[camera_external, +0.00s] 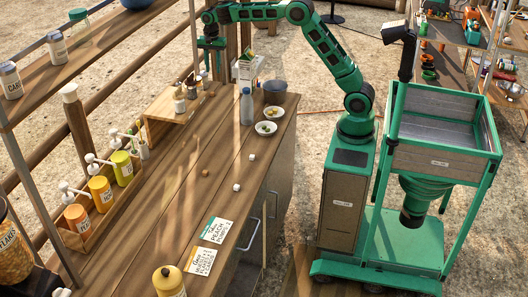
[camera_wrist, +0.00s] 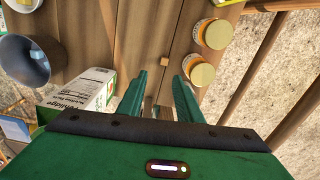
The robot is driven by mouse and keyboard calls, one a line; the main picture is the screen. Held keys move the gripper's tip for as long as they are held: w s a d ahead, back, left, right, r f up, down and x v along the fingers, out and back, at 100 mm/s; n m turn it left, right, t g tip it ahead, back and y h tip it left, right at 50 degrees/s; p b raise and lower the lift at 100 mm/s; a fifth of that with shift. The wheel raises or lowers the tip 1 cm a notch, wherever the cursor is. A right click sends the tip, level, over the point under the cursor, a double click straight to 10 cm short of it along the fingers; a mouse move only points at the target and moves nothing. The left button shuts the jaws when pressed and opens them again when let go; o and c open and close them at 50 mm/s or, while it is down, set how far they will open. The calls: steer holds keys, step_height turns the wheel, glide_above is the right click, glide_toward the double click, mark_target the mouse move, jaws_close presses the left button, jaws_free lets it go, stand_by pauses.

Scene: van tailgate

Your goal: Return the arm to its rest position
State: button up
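My green arm rises from its base at the right, bends over at the top and reaches left across the far end of the counter (camera_external: 215,140). A small brown block (camera_wrist: 165,61) shows beyond the fingertips. Two gold-lidded jars (camera_wrist: 217,34) are to the right of the fingers.
A white carton (camera_external: 247,68) stands close by the gripper, left of the fingers in the wrist view (camera_wrist: 80,92). A dark blue bowl (camera_external: 275,90), a grey bottle (camera_external: 247,106) and two white bowls (camera_external: 266,128) stand nearby. The counter's middle is mostly clear.

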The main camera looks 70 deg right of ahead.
steer(key=s+a+r+n+t, duration=0.1)
steer(key=s+r+n, duration=0.1)
steer(key=s+n, duration=0.5)
steer(key=s+r+n+t, duration=0.1)
steer(key=s+r+n, duration=0.1)
steer(key=s, duration=0.9)
steer(key=s+a+f+n+t, duration=0.1)
steer(key=s+f+n, duration=0.25)
steer(key=s, duration=0.55)
steer(key=s+a+f+n+t, duration=0.15)
steer(key=s+n, duration=0.25)
steer(key=s, duration=0.5)
steer(key=s+d+f+m+g, duration=0.1)
steer(key=s+d+m+g, duration=0.1)
steer(key=s+d, duration=0.4)
steer(key=s+d+f+m+g, duration=0.1)
steer(key=s+d+m, duration=0.3)
steer(key=s, duration=0.6)
steer(key=shift+s+d+g, duration=0.4)
steer(key=shift+d+g, duration=0.45)
steer(key=shift+d, duration=0.15)
steer(key=shift+f, duration=0.1)
